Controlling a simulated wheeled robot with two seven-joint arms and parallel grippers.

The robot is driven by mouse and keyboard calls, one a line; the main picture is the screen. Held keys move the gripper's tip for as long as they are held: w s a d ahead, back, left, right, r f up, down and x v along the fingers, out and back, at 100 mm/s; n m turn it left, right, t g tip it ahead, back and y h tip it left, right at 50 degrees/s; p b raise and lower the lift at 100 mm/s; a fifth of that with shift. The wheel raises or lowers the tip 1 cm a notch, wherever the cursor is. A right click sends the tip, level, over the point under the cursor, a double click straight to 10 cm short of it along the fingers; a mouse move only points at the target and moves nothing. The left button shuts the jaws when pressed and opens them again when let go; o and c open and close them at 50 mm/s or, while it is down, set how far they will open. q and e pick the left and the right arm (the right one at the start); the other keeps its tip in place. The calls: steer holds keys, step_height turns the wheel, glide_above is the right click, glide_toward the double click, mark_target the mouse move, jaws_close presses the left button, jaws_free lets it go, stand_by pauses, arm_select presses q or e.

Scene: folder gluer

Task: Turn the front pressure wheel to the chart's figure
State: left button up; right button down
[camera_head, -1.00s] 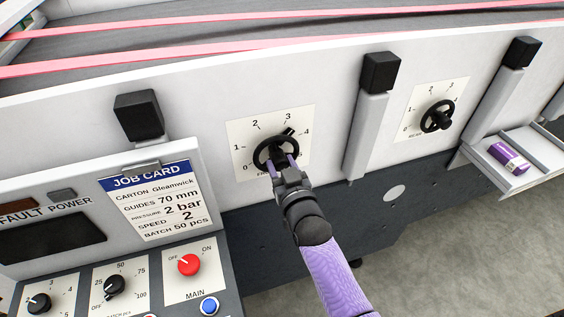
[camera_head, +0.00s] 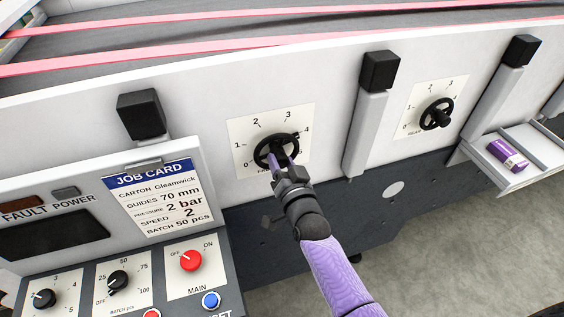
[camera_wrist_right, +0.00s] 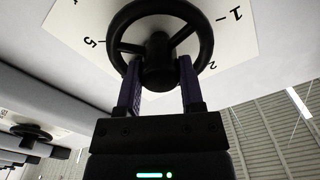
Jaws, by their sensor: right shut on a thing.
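The front pressure wheel (camera_head: 262,142) is a black spoked handwheel on a white dial plate (camera_head: 240,128) with figures around it. My right gripper (camera_head: 281,162) reaches it from below and is shut on its hub. The right wrist view shows the two fingers (camera_wrist_right: 160,88) on either side of the hub, under the wheel rim (camera_wrist_right: 118,20). The wheel's dark grip is near the 4 side, but its exact reading is unclear. The job card (camera_head: 155,200) reads pressure 2 bar. My left gripper is not in view.
A second, rear wheel (camera_head: 436,114) with its own dial is at the right. Black-capped posts (camera_head: 380,72) stand on both sides of the front dial. The control panel (camera_head: 235,275) is at lower left.

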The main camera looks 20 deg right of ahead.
stand_by(0.3)
steer(key=shift+c, duration=1)
jaws_free()
steer(key=s, duration=1)
steer(key=shift+d+p, duration=0.2)
steer(key=shift+p, duration=0.25)
